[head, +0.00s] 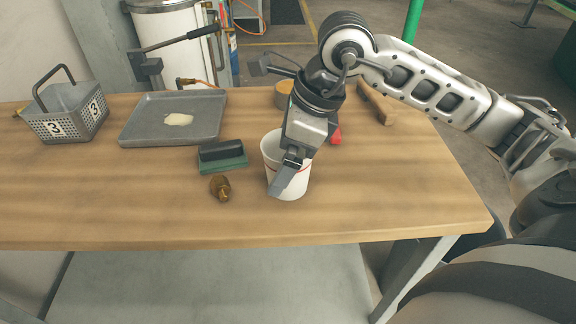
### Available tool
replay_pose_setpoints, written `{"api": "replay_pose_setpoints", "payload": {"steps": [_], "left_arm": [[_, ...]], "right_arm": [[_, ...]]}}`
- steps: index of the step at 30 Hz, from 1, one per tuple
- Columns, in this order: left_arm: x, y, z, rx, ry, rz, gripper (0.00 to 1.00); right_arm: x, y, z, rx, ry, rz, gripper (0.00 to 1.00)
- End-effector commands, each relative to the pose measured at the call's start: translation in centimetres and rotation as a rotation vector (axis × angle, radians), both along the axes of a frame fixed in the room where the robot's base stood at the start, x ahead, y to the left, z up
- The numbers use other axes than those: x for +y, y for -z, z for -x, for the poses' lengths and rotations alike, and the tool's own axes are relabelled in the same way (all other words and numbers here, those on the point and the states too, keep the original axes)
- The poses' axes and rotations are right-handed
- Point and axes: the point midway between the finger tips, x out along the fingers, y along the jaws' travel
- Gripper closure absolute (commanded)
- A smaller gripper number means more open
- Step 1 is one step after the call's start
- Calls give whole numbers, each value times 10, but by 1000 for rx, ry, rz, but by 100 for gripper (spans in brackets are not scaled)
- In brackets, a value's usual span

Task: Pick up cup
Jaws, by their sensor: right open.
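A white cup (270,152) with a thin red line stands upright on the wooden table, right of the middle. My right gripper (286,183) comes down from the upper right, in front of the cup's right side as seen here. It is open, with one finger visible across the front of the cup; the other finger is hidden, so I cannot tell whether it is inside or behind the cup. Part of the cup is hidden by the gripper. My left gripper does not show.
The wooden table (120,205) carries a grey basket marked 3 (68,112), a grey tray (140,133), a dark green block-like tool (222,157) and a small brown object (220,188) left of the cup. A red item (336,135) lies behind. The table's right side is clear.

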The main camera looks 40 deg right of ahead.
Motion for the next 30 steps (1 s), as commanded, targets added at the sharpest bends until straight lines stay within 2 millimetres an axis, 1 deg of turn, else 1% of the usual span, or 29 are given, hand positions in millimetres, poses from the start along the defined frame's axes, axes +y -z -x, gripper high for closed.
{"api": "replay_pose_setpoints", "payload": {"steps": [2, 3, 5, 6, 7, 8, 18, 22, 26, 28, 29, 30], "left_arm": [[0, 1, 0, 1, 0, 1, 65], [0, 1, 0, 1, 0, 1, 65], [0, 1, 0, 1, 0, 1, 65], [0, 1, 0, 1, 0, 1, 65], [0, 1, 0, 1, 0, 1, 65], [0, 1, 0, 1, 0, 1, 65], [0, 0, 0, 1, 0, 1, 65], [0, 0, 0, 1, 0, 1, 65], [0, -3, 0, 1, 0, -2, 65], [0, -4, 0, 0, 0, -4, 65], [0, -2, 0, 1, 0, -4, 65], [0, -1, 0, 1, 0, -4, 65]], "right_arm": [[0, 0, 0, 0, 0, 0, 1], [0, 0, 0, 0, 0, 0, 7], [0, 0, 0, 0, 0, 0, 23], [0, 0, 0, 0, 0, 0, 35], [0, 0, 0, 0, 0, 0, 43], [0, 0, 0, 0, 0, 0, 48], [0, -1, 0, -1, 0, 1, 49], [0, -7, 0, -2, 0, 1, 49], [0, -22, -1, -5, 1, 0, 49], [0, -37, -1, -7, 0, 0, 49], [-8, -40, -1, -5, 6, 4, 49], [-15, -48, -1, -5, 7, 4, 49]]}}
